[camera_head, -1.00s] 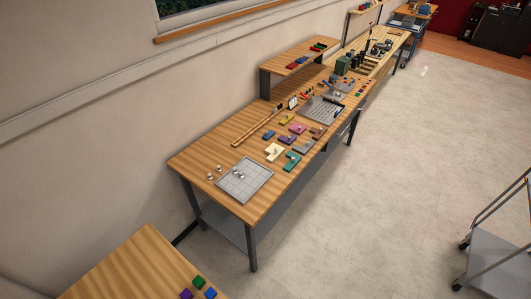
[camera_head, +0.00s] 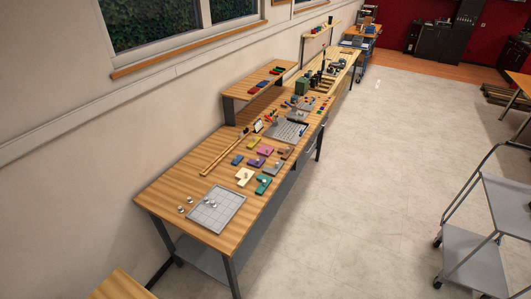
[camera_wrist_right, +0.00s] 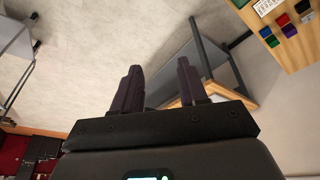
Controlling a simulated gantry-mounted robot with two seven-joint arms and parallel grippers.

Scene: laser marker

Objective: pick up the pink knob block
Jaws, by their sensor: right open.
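The pink knob block (camera_head: 265,150) lies on the long wooden workbench (camera_head: 165,203) in the head view, among several other coloured knob blocks. It is small at this distance. Yellow (camera_head: 254,141), purple (camera_head: 256,162), cream (camera_head: 244,177) and teal (camera_head: 263,185) blocks lie around it. My right gripper (camera_wrist_right: 157,88) shows in the right wrist view with its two dark fingers apart and nothing between them. It is over open floor, away from the pink block. My left gripper is in neither view.
A grey grid plate (camera_head: 216,210) lies at the bench's near end, with metal knobs on and beside it. A raised wooden shelf (camera_head: 245,88) stands at the back along the wall. A grey cart (camera_head: 475,262) stands at right. The floor between is clear.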

